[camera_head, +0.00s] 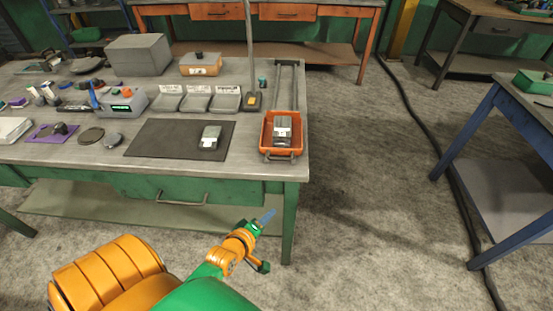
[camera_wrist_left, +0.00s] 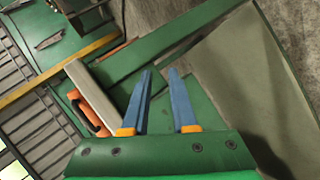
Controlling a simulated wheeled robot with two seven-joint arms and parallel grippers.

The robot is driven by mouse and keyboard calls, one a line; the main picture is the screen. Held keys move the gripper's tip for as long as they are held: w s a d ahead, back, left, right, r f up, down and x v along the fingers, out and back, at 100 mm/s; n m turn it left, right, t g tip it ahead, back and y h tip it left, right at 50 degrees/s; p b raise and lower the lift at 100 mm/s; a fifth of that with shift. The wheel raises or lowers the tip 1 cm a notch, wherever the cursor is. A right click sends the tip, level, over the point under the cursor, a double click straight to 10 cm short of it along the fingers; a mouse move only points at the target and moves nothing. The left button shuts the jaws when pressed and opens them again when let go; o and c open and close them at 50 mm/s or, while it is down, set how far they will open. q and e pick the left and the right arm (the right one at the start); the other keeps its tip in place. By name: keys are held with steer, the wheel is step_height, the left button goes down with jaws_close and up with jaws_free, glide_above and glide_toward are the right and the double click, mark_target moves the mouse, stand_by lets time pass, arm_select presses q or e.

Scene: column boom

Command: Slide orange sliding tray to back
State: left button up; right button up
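The orange sliding tray (camera_head: 265,141) sits at the right end of the workbench, at the near end of a pair of metal rails (camera_head: 277,78) that run toward the back. A grey device (camera_head: 283,127) lies in it, and a dark handle (camera_head: 281,158) is on its front. My left gripper (camera_head: 267,215) is in front of the bench and below its top, apart from the tray. In the left wrist view its two blue fingers (camera_wrist_left: 160,73) are spread with nothing between them. My right gripper is not in view.
The workbench (camera_head: 60,153) has a dark mat (camera_head: 145,138) with another grey device (camera_head: 210,137), left of the tray. Grey bins (camera_head: 196,102) and a thin upright pole (camera_head: 250,45) stand behind. A blue-legged table (camera_head: 487,105) is at the right.

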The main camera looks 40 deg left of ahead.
mark_target(276, 170)
arm_select(q)
steer(key=w+a+r+n+t+y, duration=0.1)
steer(key=w+r+n+t, duration=0.15)
steer(key=r, duration=0.45)
steer(key=w+a+r+n+t, duration=0.1)
steer(key=a+r+n, duration=0.15)
steer(key=r, duration=0.45)
steer(key=x, duration=0.6)
steer(key=shift+w+d, duration=0.2)
steer(key=shift+d, duration=0.05)
steer(key=shift+w+a, duration=0.1)
steer(key=shift+w, duration=0.2)
jaws_close()
